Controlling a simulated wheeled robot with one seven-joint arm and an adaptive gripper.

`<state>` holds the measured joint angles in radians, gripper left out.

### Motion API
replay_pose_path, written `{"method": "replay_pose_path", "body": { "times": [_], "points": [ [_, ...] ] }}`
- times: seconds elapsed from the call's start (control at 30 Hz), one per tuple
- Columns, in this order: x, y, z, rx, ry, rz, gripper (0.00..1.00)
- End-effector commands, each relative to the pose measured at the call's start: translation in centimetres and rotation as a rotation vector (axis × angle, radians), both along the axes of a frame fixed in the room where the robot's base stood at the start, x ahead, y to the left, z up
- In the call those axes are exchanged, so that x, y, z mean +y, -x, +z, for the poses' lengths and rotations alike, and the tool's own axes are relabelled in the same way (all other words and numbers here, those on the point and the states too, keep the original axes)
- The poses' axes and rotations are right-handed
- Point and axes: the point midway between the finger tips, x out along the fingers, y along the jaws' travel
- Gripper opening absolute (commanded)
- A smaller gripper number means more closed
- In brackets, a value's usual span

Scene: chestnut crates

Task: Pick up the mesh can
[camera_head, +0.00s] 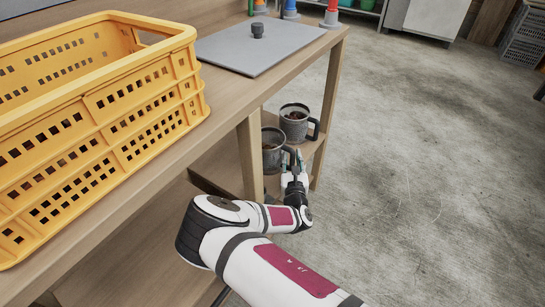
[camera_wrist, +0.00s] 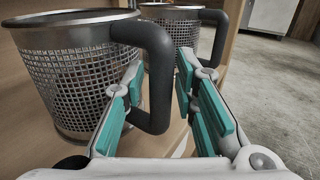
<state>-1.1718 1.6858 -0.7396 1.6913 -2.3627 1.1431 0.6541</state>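Two grey mesh cans with dark handles stand upright on the lower shelf of the wooden bench. The nearer mesh can (camera_head: 271,158) fills the left of the wrist view (camera_wrist: 72,85). The farther mesh can (camera_head: 294,126) shows behind it in the wrist view (camera_wrist: 190,16). My gripper (camera_head: 294,158) is at the nearer can's right side. In the wrist view its teal-padded fingers (camera_wrist: 160,72) are apart, with the nearer can's black handle (camera_wrist: 158,95) between them. I see no clear grip on the handle. Both cans have brown contents in the head view.
A yellow crate (camera_head: 110,118) and a grey board (camera_head: 255,50) with a dark knob lie on the bench top (camera_head: 222,95). A bench leg (camera_head: 250,155) stands left of the nearer can. Open concrete floor (camera_head: 430,170) lies to the right.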

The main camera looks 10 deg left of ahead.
Motion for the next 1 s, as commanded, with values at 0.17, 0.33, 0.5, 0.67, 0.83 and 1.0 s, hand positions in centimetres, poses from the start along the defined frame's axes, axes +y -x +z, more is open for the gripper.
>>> {"method": "replay_pose_path", "body": {
  "times": [0.17, 0.33, 0.5, 0.67, 0.83, 1.0],
  "points": [
    [0.0, 0.0, 0.1, 0.000, 0.000, 0.000, 0.26],
    [0.0, 0.0, 0.0, 0.000, 0.000, 0.000, 0.00],
    [0.0, 0.0, 0.2, -0.002, -0.003, 0.000, 0.00],
    [0.0, 0.0, 0.4, -0.002, -0.003, 0.000, 0.00],
    [0.0, 0.0, 2.6, -0.003, -0.004, -0.002, 0.00],
    [0.0, 0.0, 6.0, -0.003, -0.004, -0.002, 0.00]
  ]
}}
